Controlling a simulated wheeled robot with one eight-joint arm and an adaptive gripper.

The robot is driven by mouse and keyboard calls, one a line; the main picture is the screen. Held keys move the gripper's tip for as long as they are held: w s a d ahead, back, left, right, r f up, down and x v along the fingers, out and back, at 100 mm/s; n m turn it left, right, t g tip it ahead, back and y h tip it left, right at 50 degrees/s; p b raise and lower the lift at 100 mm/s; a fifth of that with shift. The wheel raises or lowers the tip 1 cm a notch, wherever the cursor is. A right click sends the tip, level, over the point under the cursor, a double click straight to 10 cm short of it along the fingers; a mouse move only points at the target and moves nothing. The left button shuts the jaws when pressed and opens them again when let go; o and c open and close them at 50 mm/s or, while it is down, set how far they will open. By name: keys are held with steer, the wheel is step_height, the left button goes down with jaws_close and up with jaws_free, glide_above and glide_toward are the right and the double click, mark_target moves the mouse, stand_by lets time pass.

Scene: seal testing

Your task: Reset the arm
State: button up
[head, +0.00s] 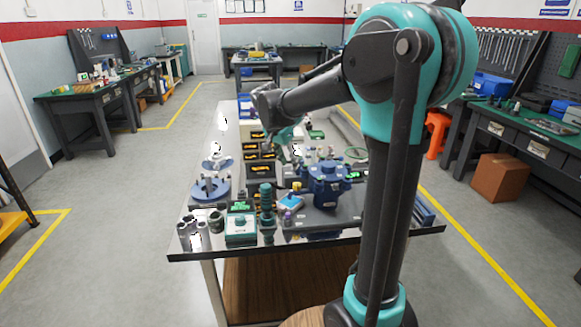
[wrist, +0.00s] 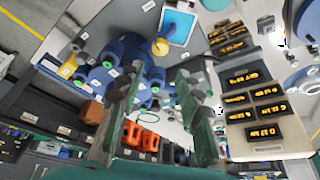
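My gripper (head: 297,144) hangs over the middle of the work table, past the blue valve-like assembly in the head view. In the wrist view, the two fingers of my gripper (wrist: 156,110) stand well apart with nothing between them. The table (head: 222,253) has a glossy top crowded with parts. My arm reaches out from the right side of the head view, bent at the elbow, and hides part of the table's right side.
A blue assembly (head: 328,183) stands on the table, and it also shows in the wrist view (wrist: 126,58). Black bins (head: 254,171) with yellow labels stand behind it. A teal column part (head: 267,205) stands at the front. Open floor (head: 110,240) lies left of the table.

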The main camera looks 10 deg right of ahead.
steer(key=shift+s, duration=0.1)
steer(key=s+d+f+n+y, duration=0.1)
steer(key=s+d+f+n, duration=0.1)
steer(key=s+f, duration=0.3)
steer(key=s+d+f+n+y, duration=0.1)
steer(key=s+d+f+n, duration=0.2)
steer(key=s, duration=0.9)
steer(key=s+d+f+n+t+y, duration=0.1)
steer(key=s+d+f+n, duration=0.1)
steer(key=s+f, duration=0.6)
steer(key=shift+s+d+f+n, duration=0.2)
steer(key=shift+s+d+n, duration=0.05)
steer(key=shift+n, duration=0.65)
